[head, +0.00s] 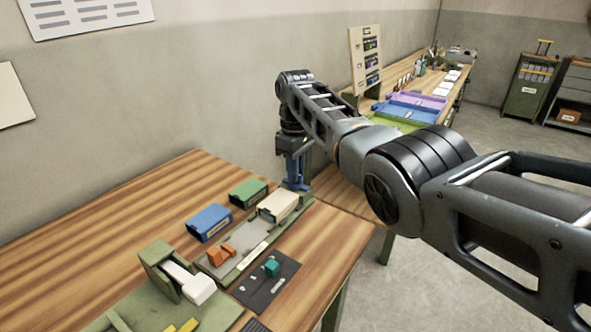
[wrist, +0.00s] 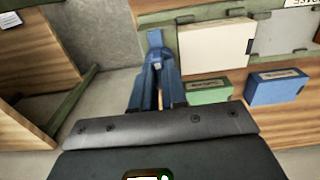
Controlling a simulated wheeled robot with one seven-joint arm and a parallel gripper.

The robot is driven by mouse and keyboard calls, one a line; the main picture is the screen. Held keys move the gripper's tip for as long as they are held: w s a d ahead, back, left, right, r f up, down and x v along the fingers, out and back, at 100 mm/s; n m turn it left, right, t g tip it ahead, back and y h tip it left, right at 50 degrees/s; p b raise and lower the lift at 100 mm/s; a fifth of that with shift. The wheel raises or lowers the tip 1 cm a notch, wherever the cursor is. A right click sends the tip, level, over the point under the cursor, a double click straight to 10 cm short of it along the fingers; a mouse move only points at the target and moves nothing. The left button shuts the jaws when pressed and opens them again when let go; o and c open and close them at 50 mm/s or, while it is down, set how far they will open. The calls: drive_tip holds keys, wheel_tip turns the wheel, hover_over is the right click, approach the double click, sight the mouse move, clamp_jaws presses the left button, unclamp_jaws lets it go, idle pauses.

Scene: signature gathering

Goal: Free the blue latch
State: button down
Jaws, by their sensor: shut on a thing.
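My gripper (head: 297,182) points down at the far right end of the green tray fixture (head: 300,208), beside the cream box (head: 279,206). In the wrist view my gripper's blue fingers (wrist: 156,62) are close together on a small blue piece, which looks like the blue latch (wrist: 155,37). The latch sits at the end of the fixture, just left of the cream box (wrist: 215,48) there. The fingers hide much of it, and its exact shape and mounting cannot be made out. In the head view it cannot be told apart from the blue fingers.
A green box (head: 248,192) and a blue box (head: 209,222) stand behind the fixture. An orange piece (head: 221,254) sits in its channel. A white-handled press (head: 185,275) and a dark plate with a teal knob (head: 271,267) are near. The table's left is clear.

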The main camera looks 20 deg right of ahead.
drive_tip(key=c, duration=1.2)
unclamp_jaws()
drive_tip(key=shift+o, duration=0.2)
drive_tip(key=shift+r, duration=0.1)
wheel_tip(320, 180, up, 8)
drive_tip(key=shift+f+b, duration=0.2)
drive_tip(key=shift+b, duration=0.2)
